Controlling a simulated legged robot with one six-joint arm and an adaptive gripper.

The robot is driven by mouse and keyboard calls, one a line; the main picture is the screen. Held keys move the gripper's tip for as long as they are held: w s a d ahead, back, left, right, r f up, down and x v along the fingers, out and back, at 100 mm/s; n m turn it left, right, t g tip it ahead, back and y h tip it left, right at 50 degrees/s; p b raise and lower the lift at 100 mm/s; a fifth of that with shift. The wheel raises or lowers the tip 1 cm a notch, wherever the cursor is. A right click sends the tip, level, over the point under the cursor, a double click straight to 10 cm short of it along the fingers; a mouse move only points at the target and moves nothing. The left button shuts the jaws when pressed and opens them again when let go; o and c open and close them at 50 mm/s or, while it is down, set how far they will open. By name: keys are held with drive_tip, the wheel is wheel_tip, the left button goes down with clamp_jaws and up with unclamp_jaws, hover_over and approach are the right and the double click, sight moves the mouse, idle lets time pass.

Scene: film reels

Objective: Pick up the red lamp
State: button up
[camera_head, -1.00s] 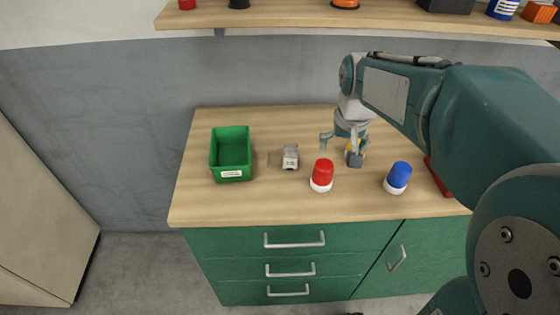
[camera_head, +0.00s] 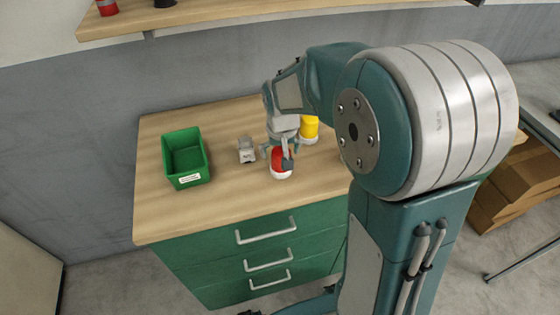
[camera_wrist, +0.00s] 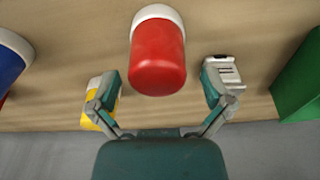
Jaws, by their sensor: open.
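The red lamp (camera_head: 281,172), a red dome on a white base, stands on the wooden worktop. It also shows in the wrist view (camera_wrist: 158,55) at the top middle. My gripper (camera_head: 277,158) is over the lamp in the head view and partly hides it. In the wrist view my gripper (camera_wrist: 162,95) has its two fingers spread wide, with the lamp's red end between and just ahead of them. I cannot tell whether a finger touches it. Nothing is held.
A green bin (camera_head: 173,165) stands left on the worktop (camera_head: 215,205). A small grey device (camera_head: 246,149) is left of the lamp and a yellow lamp (camera_head: 309,127) behind right. A blue lamp (camera_wrist: 10,58) shows in the wrist view. A shelf (camera_head: 215,12) hangs above.

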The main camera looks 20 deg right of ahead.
drive_tip(key=shift+w+f, duration=0.2)
drive_tip(key=shift+f, duration=0.75)
drive_tip(key=shift+d, duration=0.1)
drive_tip(key=c, duration=1.1)
